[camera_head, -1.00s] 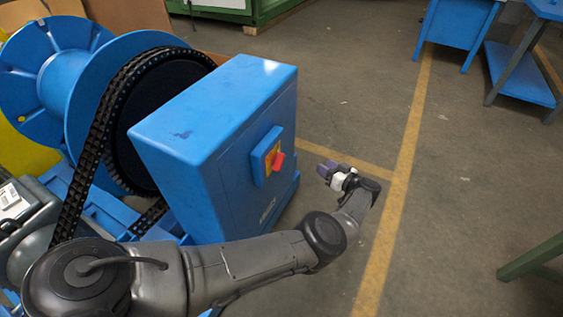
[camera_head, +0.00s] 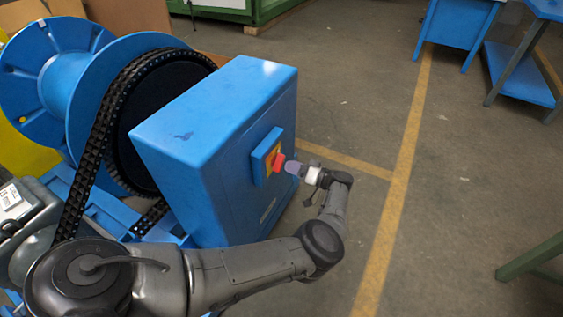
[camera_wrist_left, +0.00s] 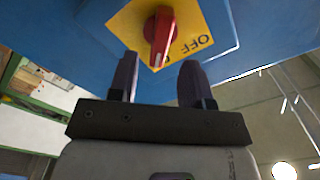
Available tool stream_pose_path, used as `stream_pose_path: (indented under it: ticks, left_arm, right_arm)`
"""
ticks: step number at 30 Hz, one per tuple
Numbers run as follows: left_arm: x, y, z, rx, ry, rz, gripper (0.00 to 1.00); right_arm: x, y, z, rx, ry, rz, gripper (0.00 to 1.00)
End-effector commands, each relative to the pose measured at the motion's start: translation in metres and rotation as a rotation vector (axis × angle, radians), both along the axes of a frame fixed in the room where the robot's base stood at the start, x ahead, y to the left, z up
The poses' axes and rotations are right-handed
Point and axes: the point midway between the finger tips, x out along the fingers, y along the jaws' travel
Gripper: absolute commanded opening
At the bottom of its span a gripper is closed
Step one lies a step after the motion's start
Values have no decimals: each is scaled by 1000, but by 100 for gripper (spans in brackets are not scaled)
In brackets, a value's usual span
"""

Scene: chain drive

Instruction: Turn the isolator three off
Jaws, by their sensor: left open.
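The isolator is a red rotary handle (camera_head: 279,162) on a yellow plate, mounted on a small blue box (camera_head: 258,165) on the side of the blue cabinet (camera_head: 215,130). In the left wrist view the red handle (camera_wrist_left: 159,36) sits on its yellow plate (camera_wrist_left: 185,20), with the word OFF readable and upside down. My left gripper (camera_head: 292,167) is close in front of the handle. In the left wrist view its two fingers (camera_wrist_left: 155,80) are open, with the handle beyond the tips and between them in the picture. Contact cannot be told. My right gripper is not in view.
A large blue reel (camera_head: 45,75) and a black chain (camera_head: 95,140) stand left of the cabinet. The floor right of the cabinet is clear, with yellow lines (camera_head: 400,190). A blue table (camera_head: 520,75) is at the far right, a green leg (camera_head: 535,258) nearer.

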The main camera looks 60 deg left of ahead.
Motion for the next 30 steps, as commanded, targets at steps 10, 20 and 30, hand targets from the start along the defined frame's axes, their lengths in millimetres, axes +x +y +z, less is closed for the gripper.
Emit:
stream_pose_path:
  ticks: [10,20,30]
  left_arm:
    - [-21,35,-1,0,-1,1,45]
    - [-25,41,0,0,-1,-1,45]
    - [-25,41,0,0,-1,-1,26]
  right_arm:
    - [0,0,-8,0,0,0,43]
    - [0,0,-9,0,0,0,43]
    - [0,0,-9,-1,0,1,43]
